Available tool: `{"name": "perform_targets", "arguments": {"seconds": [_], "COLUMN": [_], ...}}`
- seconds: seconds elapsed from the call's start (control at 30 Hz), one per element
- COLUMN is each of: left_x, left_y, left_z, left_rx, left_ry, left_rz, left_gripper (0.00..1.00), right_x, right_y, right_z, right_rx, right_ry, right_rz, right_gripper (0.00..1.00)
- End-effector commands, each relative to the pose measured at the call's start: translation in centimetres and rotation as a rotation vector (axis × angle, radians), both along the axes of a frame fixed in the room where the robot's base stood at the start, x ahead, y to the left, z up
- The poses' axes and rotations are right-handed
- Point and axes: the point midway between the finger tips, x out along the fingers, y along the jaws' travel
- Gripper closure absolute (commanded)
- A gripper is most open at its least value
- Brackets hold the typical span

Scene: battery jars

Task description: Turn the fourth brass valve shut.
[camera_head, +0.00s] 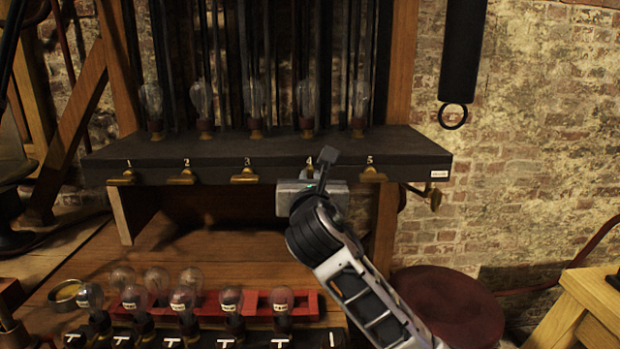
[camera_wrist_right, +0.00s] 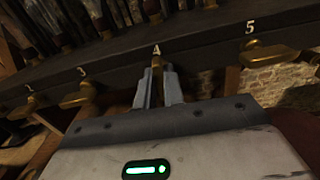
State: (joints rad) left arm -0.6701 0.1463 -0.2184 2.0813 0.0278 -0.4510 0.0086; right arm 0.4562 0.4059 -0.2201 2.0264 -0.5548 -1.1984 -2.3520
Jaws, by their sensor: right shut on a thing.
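Brass valves sit along the front of a dark shelf (camera_head: 270,152), numbered 1 to 5. Valve 4 (camera_wrist_right: 157,66) shows as a narrow brass strip between my right gripper's fingers in the right wrist view, just under its number. My right gripper (camera_wrist_right: 159,86) is shut on it. In the head view the right gripper (camera_head: 318,178) hides most of valve 4. Valve 1 (camera_head: 122,177), valve 2 (camera_head: 183,177), valve 3 (camera_head: 245,176) and valve 5 (camera_head: 373,175) have their handles lying sideways. My left gripper is not in view.
Glass bulbs (camera_head: 305,100) stand on the shelf above the valves. More bulbs stand in and around a red rack (camera_head: 305,303) on the wooden bench below. A dark red round seat (camera_head: 450,305) is at lower right. A black bar with a ring (camera_head: 452,116) hangs at right.

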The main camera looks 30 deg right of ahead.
Motion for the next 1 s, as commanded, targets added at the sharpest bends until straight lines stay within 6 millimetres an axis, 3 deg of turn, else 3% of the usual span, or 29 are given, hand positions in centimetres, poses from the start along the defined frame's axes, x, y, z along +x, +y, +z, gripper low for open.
{"name": "perform_targets", "arguments": {"seconds": [0.27, 1.0], "left_x": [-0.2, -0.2], "left_y": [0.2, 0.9], "left_z": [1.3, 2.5], "left_rx": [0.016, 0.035], "left_ry": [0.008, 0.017], "left_rz": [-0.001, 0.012], "left_gripper": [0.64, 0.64], "right_x": [0.0, -0.2], "right_y": [0.0, -0.3], "right_z": [0.2, -0.2], "right_rx": [0.142, 0.739], "right_ry": [-0.081, -0.446], "right_rz": [0.0, -0.002], "right_gripper": [1.0, 1.0]}}
